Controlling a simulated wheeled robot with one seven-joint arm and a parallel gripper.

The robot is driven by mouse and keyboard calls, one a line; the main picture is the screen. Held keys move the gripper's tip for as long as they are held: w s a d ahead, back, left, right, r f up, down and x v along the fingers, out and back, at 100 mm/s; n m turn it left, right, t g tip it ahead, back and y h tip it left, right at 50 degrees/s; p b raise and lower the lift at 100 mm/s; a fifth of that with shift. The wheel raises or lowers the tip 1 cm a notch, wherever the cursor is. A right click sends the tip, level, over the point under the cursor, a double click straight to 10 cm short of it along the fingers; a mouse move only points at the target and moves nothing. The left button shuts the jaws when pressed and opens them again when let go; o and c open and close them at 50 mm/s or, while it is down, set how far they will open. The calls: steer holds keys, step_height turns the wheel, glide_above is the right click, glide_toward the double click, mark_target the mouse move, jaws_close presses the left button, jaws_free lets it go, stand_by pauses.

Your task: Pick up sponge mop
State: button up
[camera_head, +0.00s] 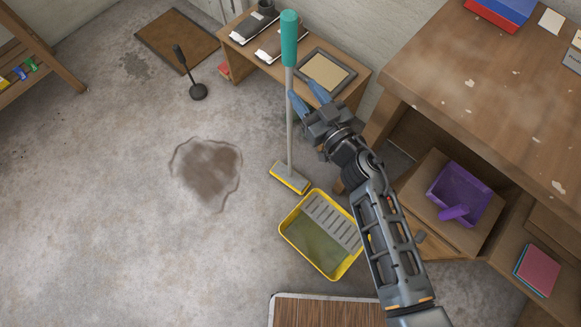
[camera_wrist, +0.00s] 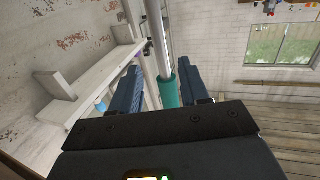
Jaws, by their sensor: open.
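The sponge mop stands upright on the concrete floor in the head view, with a teal grip (camera_head: 289,38) on top, a thin grey pole (camera_head: 290,140) and a yellow head (camera_head: 289,178). My gripper (camera_head: 305,92) is open, its blue fingers close to the upper pole, below the teal grip. In the wrist view, the teal grip (camera_wrist: 169,91) and pole (camera_wrist: 156,30) appear between the two spread fingers of my gripper (camera_wrist: 160,85). I cannot tell whether the pole lies between the fingers in depth or just beyond them.
A yellow tray (camera_head: 290,243) lies on the floor near the mop head. A low wooden table (camera_head: 249,57) with a picture frame (camera_head: 326,71) stands behind. A large workbench (camera_head: 465,95) and a purple bin (camera_head: 459,191) are at right. A dark puddle (camera_head: 207,172) lies left; floor there is mostly open.

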mark_target(291, 78)
steer(key=x, duration=0.2)
steer(key=b+x, duration=0.1)
steer(key=x, duration=0.1)
steer(key=f+b+x, duration=0.1)
steer(key=x, duration=0.1)
steer(key=shift+a, duration=0.15)
steer(key=shift+w+a+r+b, duration=0.1)
steer(key=shift+w+a+b, duration=0.2)
steer(key=shift+w, duration=0.1)
steer(key=shift+c, duration=0.4)
steer(key=shift+r, duration=0.15)
jaws_close()
